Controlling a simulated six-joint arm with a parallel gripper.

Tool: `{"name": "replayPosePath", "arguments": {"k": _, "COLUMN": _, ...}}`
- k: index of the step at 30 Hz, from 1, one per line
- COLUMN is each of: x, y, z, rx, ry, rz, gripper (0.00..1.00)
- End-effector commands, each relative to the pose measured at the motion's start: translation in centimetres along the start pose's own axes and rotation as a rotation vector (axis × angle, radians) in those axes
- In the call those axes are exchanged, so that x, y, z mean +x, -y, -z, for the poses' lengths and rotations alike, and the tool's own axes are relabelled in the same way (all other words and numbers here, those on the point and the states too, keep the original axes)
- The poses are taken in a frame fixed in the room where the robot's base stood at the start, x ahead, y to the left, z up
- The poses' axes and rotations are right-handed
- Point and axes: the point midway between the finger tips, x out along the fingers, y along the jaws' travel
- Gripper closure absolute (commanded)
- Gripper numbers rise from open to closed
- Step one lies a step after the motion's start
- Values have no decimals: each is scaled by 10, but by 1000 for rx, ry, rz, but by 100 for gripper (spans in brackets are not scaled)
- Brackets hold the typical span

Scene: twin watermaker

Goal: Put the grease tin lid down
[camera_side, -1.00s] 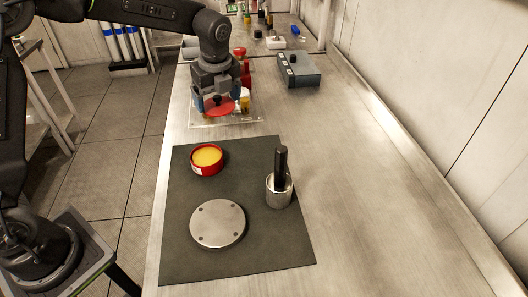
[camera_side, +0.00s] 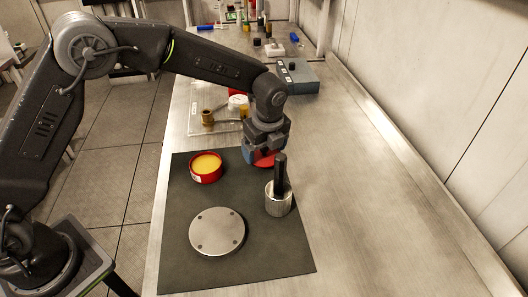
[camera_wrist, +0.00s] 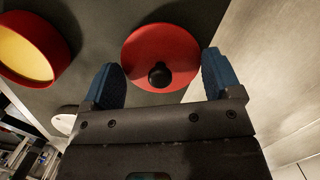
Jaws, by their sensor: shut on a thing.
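The grease tin lid (camera_side: 263,159) is a red disc, and a black knob shows on it in the wrist view (camera_wrist: 150,45). My gripper (camera_side: 263,152) is shut on it, with a blue finger at each side of its rim. The lid is over the back right part of the dark mat (camera_side: 185,222); I cannot tell whether it touches the mat. The open red grease tin (camera_side: 205,176), full of yellow grease, stands on the mat to the left of the lid. It also shows at the left of the wrist view (camera_wrist: 60,65).
A metal cup with a black handle (camera_side: 279,200) stands on the mat, close in front of the lid. A grey disc with holes (camera_side: 217,231) lies at the mat's front. A clear tray (camera_side: 200,128) with small items and a grey box (camera_side: 298,77) are behind. The right bench is clear.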

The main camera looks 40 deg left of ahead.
Motion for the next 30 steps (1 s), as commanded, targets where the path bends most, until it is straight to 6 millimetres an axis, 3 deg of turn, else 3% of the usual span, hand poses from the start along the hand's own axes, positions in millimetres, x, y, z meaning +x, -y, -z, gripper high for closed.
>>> {"name": "replayPosePath", "arguments": {"k": 3, "x": 16, "y": 0, "z": 2, "rx": 0, "ry": 0, "rz": -2, "gripper": 38}}
{"name": "replayPosePath", "arguments": {"k": 14, "x": 19, "y": 0, "z": 2, "rx": 0, "ry": 0, "rz": -1, "gripper": 38}}
{"name": "replayPosePath", "arguments": {"k": 15, "x": 20, "y": 0, "z": 2, "rx": 0, "ry": 0, "rz": -1, "gripper": 15}}
{"name": "replayPosePath", "arguments": {"k": 19, "x": 20, "y": 0, "z": 2, "rx": 0, "ry": 0, "rz": -1, "gripper": 2}}
{"name": "replayPosePath", "arguments": {"k": 30, "x": 12, "y": 0, "z": 2, "rx": 0, "ry": 0, "rz": 3, "gripper": 0}}
